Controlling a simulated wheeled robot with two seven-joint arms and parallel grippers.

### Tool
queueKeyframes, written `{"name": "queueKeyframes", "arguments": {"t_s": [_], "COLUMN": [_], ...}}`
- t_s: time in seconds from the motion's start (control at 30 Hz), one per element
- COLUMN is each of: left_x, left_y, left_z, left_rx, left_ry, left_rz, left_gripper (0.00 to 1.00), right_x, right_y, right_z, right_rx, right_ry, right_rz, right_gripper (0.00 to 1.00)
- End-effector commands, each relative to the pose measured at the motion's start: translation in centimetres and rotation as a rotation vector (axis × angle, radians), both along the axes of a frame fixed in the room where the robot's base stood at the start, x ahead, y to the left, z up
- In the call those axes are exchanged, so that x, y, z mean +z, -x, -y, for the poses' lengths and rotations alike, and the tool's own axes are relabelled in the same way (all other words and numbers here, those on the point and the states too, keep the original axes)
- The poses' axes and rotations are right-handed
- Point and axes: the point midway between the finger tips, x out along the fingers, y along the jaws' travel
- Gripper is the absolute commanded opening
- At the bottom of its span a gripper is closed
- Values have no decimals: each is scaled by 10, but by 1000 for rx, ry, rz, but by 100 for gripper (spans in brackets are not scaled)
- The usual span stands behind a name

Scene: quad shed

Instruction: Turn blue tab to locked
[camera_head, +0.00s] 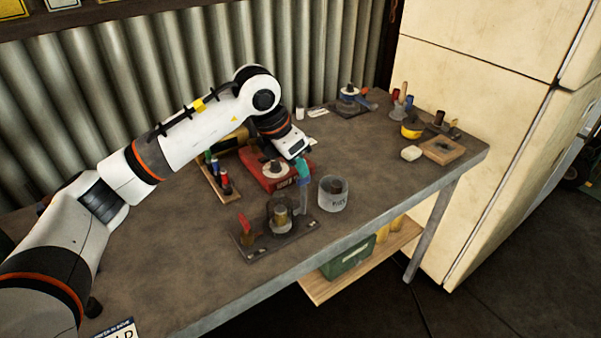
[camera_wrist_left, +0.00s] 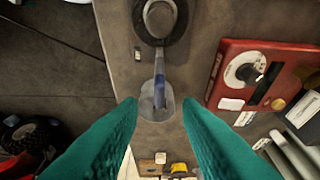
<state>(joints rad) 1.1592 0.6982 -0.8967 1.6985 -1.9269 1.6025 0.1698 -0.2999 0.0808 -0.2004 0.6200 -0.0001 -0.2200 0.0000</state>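The blue tab (camera_wrist_left: 159,91) shows in the left wrist view as a blue-grey lever running down from a round grey fitting (camera_wrist_left: 160,18). Its lower end lies ahead of the gap between my teal fingertips, over a pale round shape. My left gripper (camera_wrist_left: 159,102) is open, one finger on either side of the gap; I cannot tell whether either touches the tab. In the head view the left gripper (camera_head: 303,172) points down above the front fixture plate (camera_head: 257,254), with a grey-blue upright piece just below it. Any locked marking is unreadable. My right gripper is not in view.
A red box with a round dial (camera_head: 262,178) stands close behind the gripper. Another fixture with a blue handle (camera_head: 365,104) is at the back.

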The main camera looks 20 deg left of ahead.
Motion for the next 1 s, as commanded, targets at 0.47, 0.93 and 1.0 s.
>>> {"name": "queueKeyframes", "arguments": {"t_s": [0.47,0.93,1.0], "left_x": [71,75,75], "left_y": [24,25,25], "left_z": [-18,-19,-19], "left_rx": [0,0,0], "left_ry": [0,0,0], "left_rz": [1,0,0], "left_gripper": [32,32,32], "right_x": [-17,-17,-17], "right_y": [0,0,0], "right_z": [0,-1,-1], "right_rx": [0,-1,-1], "right_ry": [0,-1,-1], "right_rz": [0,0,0], "right_gripper": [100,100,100]}}
